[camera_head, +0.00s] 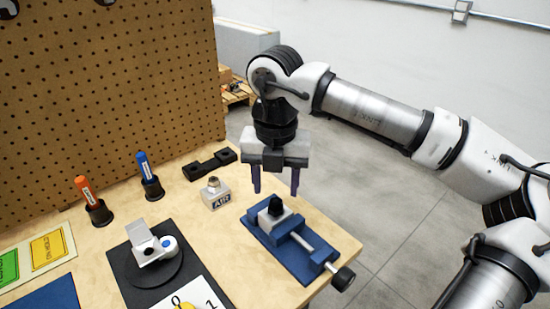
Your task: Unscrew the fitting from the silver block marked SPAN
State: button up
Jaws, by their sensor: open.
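A small silver block (266,219) sits in a blue vise (290,245) near the table's right corner. A dark fitting (276,205) stands upright on top of it. No SPAN marking can be read on this block from here. My gripper (275,191) points down over the vise. Its two purple fingers are open and apart, with the tips around or just above the height of the fitting's top. I cannot tell whether they touch it. Another silver block (219,199), marked AIR, stands on the table to the left, with a metal fitting (212,183) on top.
The vise's handle (343,278) sticks out past the table edge. A black holder (209,164) lies behind the AIR block. Orange (84,188) and blue (143,164) markers stand in cups at left. A device (155,246) sits on a black mat. A pegboard (100,90) closes off the back.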

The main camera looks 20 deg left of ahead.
aim_at(275, 201)
jog(key=shift+f, duration=2.4)
jog(key=c, duration=1.1)
jog(key=shift+o, duration=0.2)
jog(key=shift+f+n+b, duration=0.1)
jog(key=shift+n+b, duration=0.3)
jog(key=shift+n, duration=1.6)
jog(key=n+b, duration=0.1)
jog(key=n, duration=0.2)
jog(key=shift+n, duration=0.5)
